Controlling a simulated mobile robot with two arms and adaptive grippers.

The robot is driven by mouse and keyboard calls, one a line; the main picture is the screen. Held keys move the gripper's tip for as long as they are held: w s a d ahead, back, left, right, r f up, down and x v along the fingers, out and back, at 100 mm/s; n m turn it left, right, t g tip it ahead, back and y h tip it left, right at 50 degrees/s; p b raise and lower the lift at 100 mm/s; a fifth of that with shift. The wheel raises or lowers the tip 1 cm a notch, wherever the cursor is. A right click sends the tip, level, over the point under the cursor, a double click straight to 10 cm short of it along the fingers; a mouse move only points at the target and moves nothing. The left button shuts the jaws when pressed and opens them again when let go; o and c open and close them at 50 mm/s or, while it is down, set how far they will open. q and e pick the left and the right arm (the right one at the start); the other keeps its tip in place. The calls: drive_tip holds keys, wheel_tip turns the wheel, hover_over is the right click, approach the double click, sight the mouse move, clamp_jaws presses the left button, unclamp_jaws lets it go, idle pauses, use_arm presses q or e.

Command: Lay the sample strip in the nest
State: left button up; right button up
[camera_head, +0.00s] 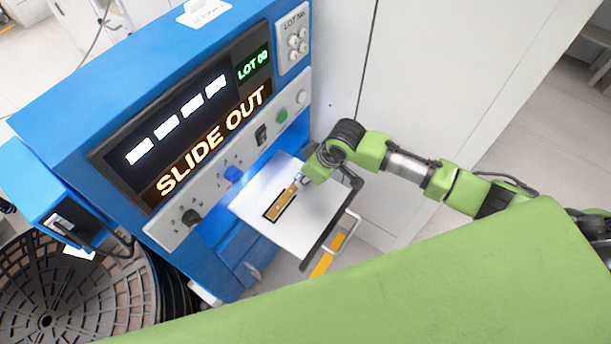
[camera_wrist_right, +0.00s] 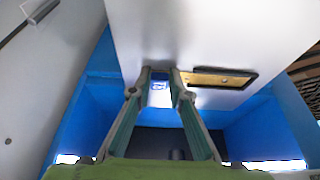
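The nest (camera_head: 265,217) is a dark-framed recess in the white slide plate (camera_head: 314,212), and its frame also shows in the wrist view (camera_wrist_right: 256,79). The sample strip (camera_head: 281,206) is a narrow tan piece lying over the nest, one end reaching past the frame to my right gripper; it also shows in the wrist view (camera_wrist_right: 215,79). My right gripper (camera_head: 299,178) is low over the plate, its fingers drawn in around a small bluish-white piece at that end (camera_wrist_right: 160,86). The fingers hide part of this end. My left gripper is not in view.
The blue machine (camera_head: 120,75) stands behind the plate, its display (camera_head: 205,130) reading "SLIDE OUT". A handle bar (camera_head: 343,236) is along the plate's front right edge. A dark slotted reel (camera_head: 60,290) is at lower left. Grey panels stand right of the machine.

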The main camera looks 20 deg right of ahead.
drive_tip(key=o, duration=0.3)
drive_tip(key=shift+o, duration=0.2)
drive_tip(key=shift+r, duration=0.1)
drive_tip(key=p+v, duration=0.1)
drive_tip(key=v, duration=1.1)
drive_tip(key=shift+s, duration=0.1)
